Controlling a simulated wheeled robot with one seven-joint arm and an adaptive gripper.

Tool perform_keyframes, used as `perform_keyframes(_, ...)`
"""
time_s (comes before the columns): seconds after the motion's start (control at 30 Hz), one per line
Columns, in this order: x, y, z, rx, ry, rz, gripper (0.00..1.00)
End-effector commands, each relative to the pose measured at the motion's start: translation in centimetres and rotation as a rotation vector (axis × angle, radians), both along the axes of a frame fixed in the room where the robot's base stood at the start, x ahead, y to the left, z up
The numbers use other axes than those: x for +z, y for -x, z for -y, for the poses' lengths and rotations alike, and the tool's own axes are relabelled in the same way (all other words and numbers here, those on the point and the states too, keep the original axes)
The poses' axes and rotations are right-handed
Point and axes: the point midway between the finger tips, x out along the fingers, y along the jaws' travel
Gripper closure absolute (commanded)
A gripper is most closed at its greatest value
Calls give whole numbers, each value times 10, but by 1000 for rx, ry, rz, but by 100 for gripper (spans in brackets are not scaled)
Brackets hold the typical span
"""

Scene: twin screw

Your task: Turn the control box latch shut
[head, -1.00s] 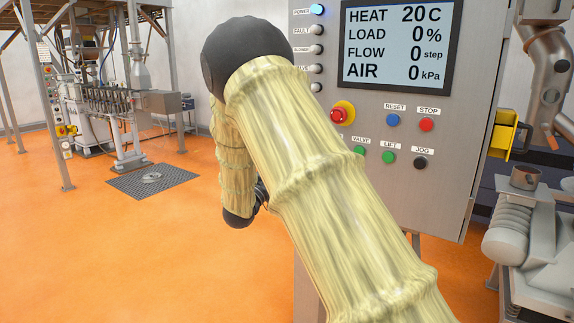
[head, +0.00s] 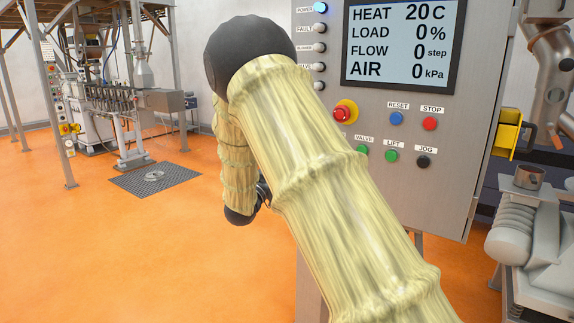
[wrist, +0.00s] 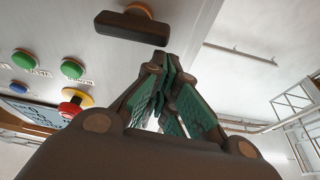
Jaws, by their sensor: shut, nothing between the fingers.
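The control box (head: 455,150) is a grey metal cabinet with a display and buttons, right of centre in the head view. In the wrist view, its face (wrist: 100,55) fills the upper left. The latch (wrist: 132,27) is a black bar handle on an orange-brown mount at the top of the wrist view, lying nearly level with a slight tilt there. My gripper (wrist: 170,68) is shut and empty, with its fingertips just below the bar's right end. I cannot tell whether they touch it. In the head view, my arm hides the latch and most of the gripper.
A red stop knob on a yellow ring (wrist: 74,104) and green buttons (wrist: 72,68) lie left of the fingers. A yellow box (head: 507,132) sticks out at the cabinet's right side, near grey machinery (head: 530,225). Orange floor (head: 100,250) is open at left.

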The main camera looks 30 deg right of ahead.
Motion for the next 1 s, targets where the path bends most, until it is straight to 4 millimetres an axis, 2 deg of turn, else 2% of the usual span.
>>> perform_keyframes(0.27, 43, 0, 0, 0, 1, 3, 100)
perform_keyframes(0.3, 30, 2, -8, 2, 1, -2, 100)
perform_keyframes(0.7, 9, 26, -66, 3, 2, 0, 100)
perform_keyframes(1.0, 3, 35, -87, 1, 0, 1, 100)
